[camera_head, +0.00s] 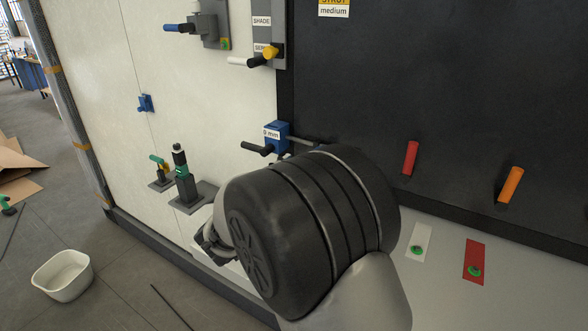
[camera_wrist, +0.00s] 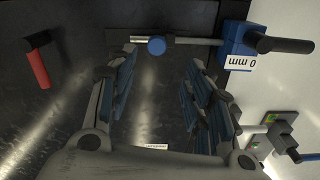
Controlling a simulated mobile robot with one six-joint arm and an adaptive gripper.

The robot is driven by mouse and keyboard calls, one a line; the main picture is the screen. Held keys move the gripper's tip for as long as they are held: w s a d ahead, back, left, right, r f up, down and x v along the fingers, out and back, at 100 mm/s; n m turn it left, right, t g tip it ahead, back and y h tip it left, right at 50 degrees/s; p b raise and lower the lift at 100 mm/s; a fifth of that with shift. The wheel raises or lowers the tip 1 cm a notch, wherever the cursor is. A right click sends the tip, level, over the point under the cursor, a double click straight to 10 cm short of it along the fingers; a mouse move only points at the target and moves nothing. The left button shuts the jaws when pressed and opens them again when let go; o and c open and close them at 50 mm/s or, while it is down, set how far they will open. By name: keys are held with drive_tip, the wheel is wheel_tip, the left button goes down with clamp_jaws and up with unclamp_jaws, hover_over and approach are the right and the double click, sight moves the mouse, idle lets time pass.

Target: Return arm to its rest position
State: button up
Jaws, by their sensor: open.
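My gripper (camera_wrist: 158,75) is open in the wrist view, with its two blue-padded fingers apart and nothing between them but dark surface. Beyond the fingertips runs a metal rod with a round blue end, joined to a blue block (camera_wrist: 238,42) marked "0 mm" with a black handle. In the head view my large black arm joint fills the lower middle and hides most of the gripper. The same blue block (camera_head: 276,134) shows just above that joint.
A red handle (camera_head: 410,158) and an orange handle (camera_head: 509,184) stick out of the dark panel. A white bowl (camera_head: 62,276) sits on the floor. A red plate (camera_head: 474,261) lies on the ledge at right.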

drive_tip(key=s+a+r+n+y, duration=0.2)
drive_tip(key=s+r+n+y, duration=0.4)
drive_tip(key=y, duration=0.6)
drive_tip(key=s+d+f+n+g, duration=0.1)
drive_tip(key=s+d+f+g, duration=0.2)
drive_tip(key=s, duration=0.8)
drive_tip(key=s+d+f+n+g+h+b, duration=0.1)
drive_tip(key=s+d+f+g, duration=0.2)
drive_tip(key=s, duration=0.7)
drive_tip(key=s+d+f+n+g, duration=0.1)
drive_tip(key=s+d+f+g, duration=0.3)
drive_tip(key=s, duration=0.7)
drive_tip(key=shift+s+d+f, duration=0.3)
drive_tip(key=shift+d+f, duration=0.1)
drive_tip(key=shift+f, duration=0.3)
